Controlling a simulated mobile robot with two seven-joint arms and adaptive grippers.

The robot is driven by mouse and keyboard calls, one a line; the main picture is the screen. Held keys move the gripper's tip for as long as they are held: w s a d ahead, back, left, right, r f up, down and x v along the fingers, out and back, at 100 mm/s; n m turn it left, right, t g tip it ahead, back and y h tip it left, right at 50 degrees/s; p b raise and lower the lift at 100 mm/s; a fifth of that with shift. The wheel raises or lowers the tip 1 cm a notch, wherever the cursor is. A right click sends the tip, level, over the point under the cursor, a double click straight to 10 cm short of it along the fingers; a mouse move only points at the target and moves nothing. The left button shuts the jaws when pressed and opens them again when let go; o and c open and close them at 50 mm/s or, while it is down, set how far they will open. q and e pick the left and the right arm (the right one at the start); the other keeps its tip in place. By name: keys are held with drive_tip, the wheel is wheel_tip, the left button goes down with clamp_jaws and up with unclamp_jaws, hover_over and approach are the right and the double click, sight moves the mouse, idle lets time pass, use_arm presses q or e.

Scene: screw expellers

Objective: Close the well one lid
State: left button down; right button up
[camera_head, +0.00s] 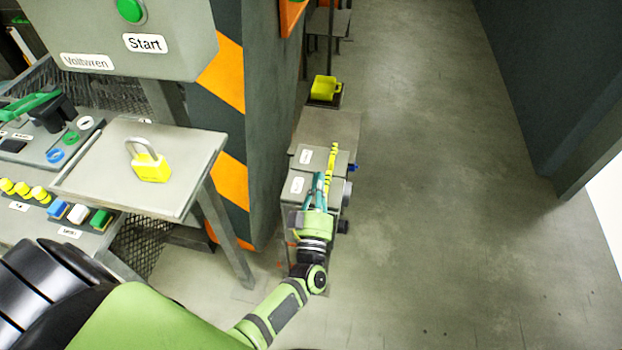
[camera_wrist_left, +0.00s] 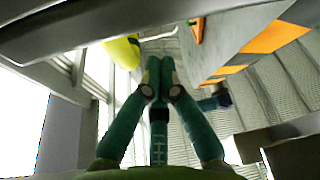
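A grey unit stands low against the striped cabinet in the head view, with two white-labelled sections, a far one (camera_head: 306,157) and a near one (camera_head: 297,186). The labels are too small to read, so I cannot tell which is well one or how its lid stands. A narrow yellow strip (camera_head: 333,162) runs along the unit's right side. My left gripper (camera_head: 320,180) is over the near section, beside the yellow strip. Its teal fingers (camera_wrist_left: 160,68) meet at the tips in the left wrist view, with nothing visible between them. My right gripper is not in view.
A yellow container (camera_head: 324,88) stands behind the unit. The striped cabinet (camera_head: 226,120) is close on the left. A small table (camera_head: 110,180) with a yellow padlock (camera_head: 150,167) stands nearer left. The floor (camera_head: 440,210) to the right is clear.

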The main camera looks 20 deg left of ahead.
use_arm(q)
drive_tip(key=shift+w+d+f+m+h, duration=0.1)
drive_tip(key=shift+d+f+m+h, duration=0.25)
drive_tip(key=shift+f+m, duration=0.25)
drive_tip(key=shift+d, duration=0.1)
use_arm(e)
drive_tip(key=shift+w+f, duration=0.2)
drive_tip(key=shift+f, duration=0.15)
use_arm(q)
drive_tip(key=shift+m+t, duration=0.3)
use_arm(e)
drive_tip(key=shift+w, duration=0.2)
use_arm(q)
drive_tip(key=shift+h+b, duration=0.25)
drive_tip(key=shift+b, duration=0.05)
